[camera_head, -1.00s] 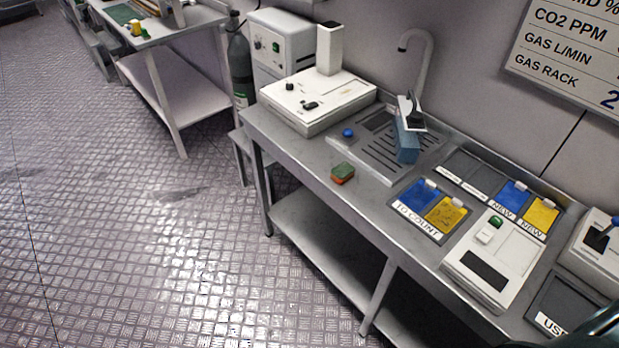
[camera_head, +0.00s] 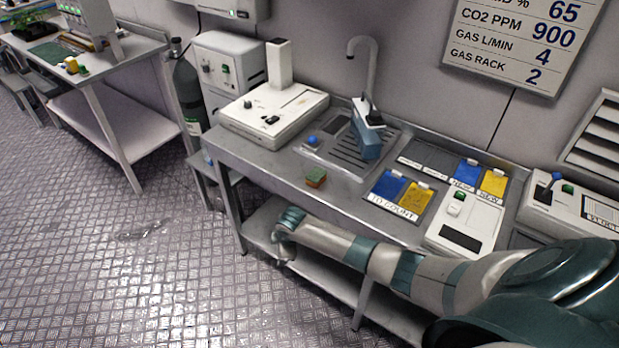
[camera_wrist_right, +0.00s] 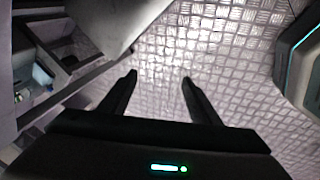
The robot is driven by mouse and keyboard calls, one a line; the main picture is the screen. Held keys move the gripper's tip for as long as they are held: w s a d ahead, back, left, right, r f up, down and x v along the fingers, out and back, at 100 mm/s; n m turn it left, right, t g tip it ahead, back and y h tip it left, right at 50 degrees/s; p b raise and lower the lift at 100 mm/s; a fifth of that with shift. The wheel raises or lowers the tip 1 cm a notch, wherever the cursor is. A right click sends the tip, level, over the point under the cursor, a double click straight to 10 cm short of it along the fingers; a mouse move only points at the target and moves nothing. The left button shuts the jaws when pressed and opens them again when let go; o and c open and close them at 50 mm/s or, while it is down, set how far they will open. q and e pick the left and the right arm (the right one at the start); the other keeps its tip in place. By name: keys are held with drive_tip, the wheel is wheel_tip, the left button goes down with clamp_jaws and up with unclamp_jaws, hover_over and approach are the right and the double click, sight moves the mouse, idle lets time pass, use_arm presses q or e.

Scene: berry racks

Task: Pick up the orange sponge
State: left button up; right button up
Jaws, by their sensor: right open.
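The orange sponge (camera_head: 315,180) has a green top face. It lies near the front edge of the steel bench (camera_head: 268,166), left of the blue and yellow cards. My right arm reaches in from the right in the head view, in front of the bench, and its hand end is below the sponge in the picture, apart from it. In the right wrist view my right gripper (camera_wrist_right: 159,77) is open and empty, with only floor between its fingers. The sponge is not seen in that view. My left gripper is in neither view.
Behind the sponge are a drain tray with a blue ball (camera_head: 312,141), a blue block (camera_head: 366,143) under a tap, and a white device (camera_head: 272,112). A tray (camera_head: 384,205) marked "TO COUNT" is to its right. A lower shelf (camera_head: 262,222) runs under the bench.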

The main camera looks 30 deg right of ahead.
sight(316, 178)
drive_tip(key=w+d+r+n+h+p, duration=0.1)
drive_tip(key=w+d+r+n, duration=0.15)
drive_tip(key=r, duration=0.85)
drive_tip(key=w+d+r+n+h, duration=0.1)
drive_tip(key=w+r+n, duration=0.2)
drive_tip(key=r, duration=0.7)
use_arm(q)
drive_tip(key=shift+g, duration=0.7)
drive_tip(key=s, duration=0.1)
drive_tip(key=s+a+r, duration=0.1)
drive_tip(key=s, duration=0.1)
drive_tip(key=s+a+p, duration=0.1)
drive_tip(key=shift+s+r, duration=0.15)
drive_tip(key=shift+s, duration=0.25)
use_arm(e)
drive_tip(key=s+d+r+n+g+h, duration=0.1)
drive_tip(key=d+r+n, duration=0.1)
drive_tip(key=r, duration=0.6)
drive_tip(key=s+d+r+n+g+h, duration=0.1)
drive_tip(key=s+d+r+n, duration=0.1)
drive_tip(key=r, duration=0.7)
drive_tip(key=shift+d, duration=0.65)
